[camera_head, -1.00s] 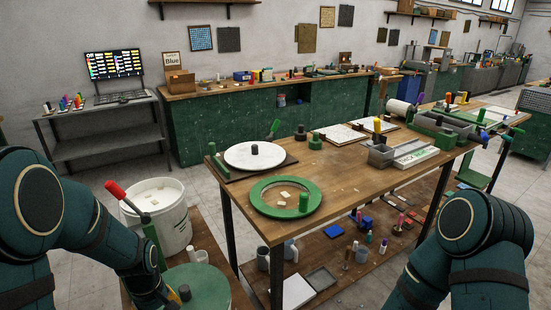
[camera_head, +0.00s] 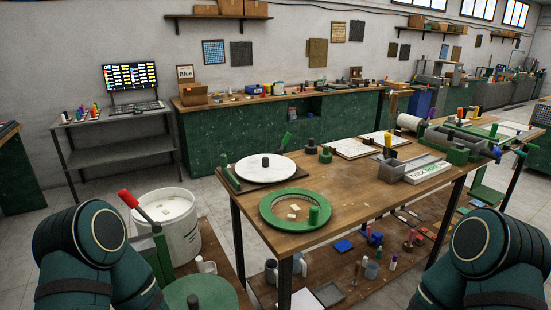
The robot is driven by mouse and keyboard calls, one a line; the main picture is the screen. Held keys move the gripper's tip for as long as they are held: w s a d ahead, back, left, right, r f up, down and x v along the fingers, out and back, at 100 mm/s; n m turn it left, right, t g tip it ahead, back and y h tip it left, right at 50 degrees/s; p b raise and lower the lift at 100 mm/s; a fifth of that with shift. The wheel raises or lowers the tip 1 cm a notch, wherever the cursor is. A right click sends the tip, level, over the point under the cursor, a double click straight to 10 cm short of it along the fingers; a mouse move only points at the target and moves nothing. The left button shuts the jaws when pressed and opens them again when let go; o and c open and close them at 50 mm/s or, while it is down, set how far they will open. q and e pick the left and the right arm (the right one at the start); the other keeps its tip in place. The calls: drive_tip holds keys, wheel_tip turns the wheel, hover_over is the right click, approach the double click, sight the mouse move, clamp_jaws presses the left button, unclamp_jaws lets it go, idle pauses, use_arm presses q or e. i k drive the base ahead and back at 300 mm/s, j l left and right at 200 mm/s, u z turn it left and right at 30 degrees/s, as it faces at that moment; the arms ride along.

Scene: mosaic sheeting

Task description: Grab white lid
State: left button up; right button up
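The round white lid (camera_head: 248,171) with a dark knob lies flat at the back left of the wooden table. It rests on a dark square board, and a green handle stands beside it. My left arm comes in at the lower left and my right arm at the lower right. Both grippers are outside the picture, so I cannot see their fingers.
A green ring (camera_head: 275,222) with small pale tiles lies in front of the lid. A white bucket (camera_head: 183,240) and a red-tipped lever (camera_head: 129,199) stand at left. A green disc (camera_head: 215,293) sits below. Grey trays (camera_head: 402,168) are at right. The front middle tabletop is clear.

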sight(263, 168)
drive_tip(key=u, duration=3.05)
drive_tip(key=i+j+u, duration=0.2)
drive_tip(key=u, duration=0.2)
drive_tip(key=i+u, duration=0.4)
drive_tip(key=i+z, duration=0.3)
drive_tip(key=z, duration=0.15)
drive_tip(key=i+z, duration=0.4)
drive_tip(key=i+j+z, duration=0.1)
drive_tip(key=z, duration=0.35)
drive_tip(key=i+l+z, duration=0.1)
drive_tip(key=i+z, duration=0.5)
drive_tip(key=z, duration=0.25)
drive_tip(key=i+z, duration=0.65)
drive_tip(key=i, duration=2.65)
